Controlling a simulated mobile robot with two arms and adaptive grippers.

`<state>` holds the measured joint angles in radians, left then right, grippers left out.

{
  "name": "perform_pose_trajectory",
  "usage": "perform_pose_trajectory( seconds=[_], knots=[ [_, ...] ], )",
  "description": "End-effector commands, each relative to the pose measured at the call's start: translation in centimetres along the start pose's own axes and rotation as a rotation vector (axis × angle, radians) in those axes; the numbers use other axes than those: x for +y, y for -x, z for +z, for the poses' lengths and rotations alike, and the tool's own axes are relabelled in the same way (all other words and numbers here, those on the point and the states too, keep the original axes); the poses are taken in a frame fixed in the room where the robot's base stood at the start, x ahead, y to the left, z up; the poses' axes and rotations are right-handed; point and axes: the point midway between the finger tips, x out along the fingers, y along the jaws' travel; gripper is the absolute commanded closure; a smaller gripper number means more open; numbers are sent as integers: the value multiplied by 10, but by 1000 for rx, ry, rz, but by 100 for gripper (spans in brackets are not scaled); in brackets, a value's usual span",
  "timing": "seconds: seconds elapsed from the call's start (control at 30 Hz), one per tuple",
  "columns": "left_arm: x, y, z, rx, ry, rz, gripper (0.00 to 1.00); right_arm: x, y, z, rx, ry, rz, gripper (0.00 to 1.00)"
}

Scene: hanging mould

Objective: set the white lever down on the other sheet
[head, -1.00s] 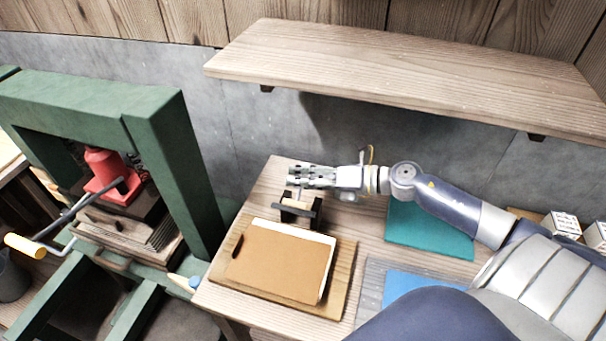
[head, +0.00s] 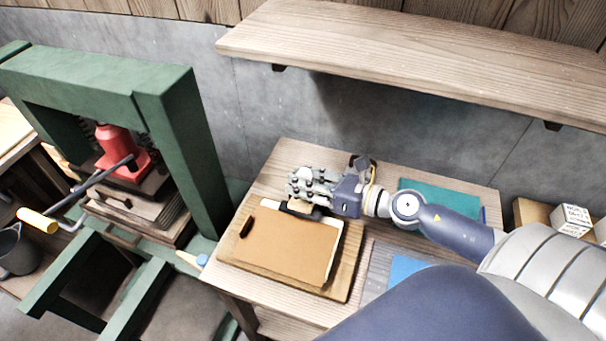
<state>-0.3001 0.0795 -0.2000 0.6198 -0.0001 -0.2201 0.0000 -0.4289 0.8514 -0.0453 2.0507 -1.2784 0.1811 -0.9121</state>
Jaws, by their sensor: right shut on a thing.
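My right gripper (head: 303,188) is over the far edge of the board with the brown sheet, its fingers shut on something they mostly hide. A small pale piece (head: 317,213) shows just under the fingers, beside a black part (head: 297,210). I take the pale piece to be the white lever, but cannot make out its whole shape. The brown sheet (head: 285,245) lies on the wooden board with white showing at its edge. A teal sheet (head: 445,198) lies at the back right, partly behind my right arm. A blue sheet (head: 405,268) lies at the front right. My left gripper is out of view.
A wooden shelf (head: 420,62) overhangs the back of the table (head: 300,155). A green press (head: 180,140) with a red jack (head: 118,148) stands at the left. White boxes (head: 570,219) sit at the right. Table surface behind the gripper is bare.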

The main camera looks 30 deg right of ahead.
Motion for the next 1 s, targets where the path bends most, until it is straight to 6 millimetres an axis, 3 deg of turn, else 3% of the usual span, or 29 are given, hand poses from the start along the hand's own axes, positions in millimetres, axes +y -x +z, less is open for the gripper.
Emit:
perform_pose_trajectory(
  seconds=[0.1, 0.73, 0.77, 0.83, 1.0],
  knots=[
    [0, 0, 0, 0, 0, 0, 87, 3, 1, -8, 11, -9, 1, 100],
    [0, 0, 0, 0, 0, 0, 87, 4, 1, -14, 15, -12, 0, 100],
    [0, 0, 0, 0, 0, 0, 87, 4, 1, -14, 15, -12, -1, 72],
    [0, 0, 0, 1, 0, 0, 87, 3, 1, -14, 15, -12, -1, 56],
    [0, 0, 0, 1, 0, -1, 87, 4, 1, -11, 10, -8, 0, 54]
  ],
)
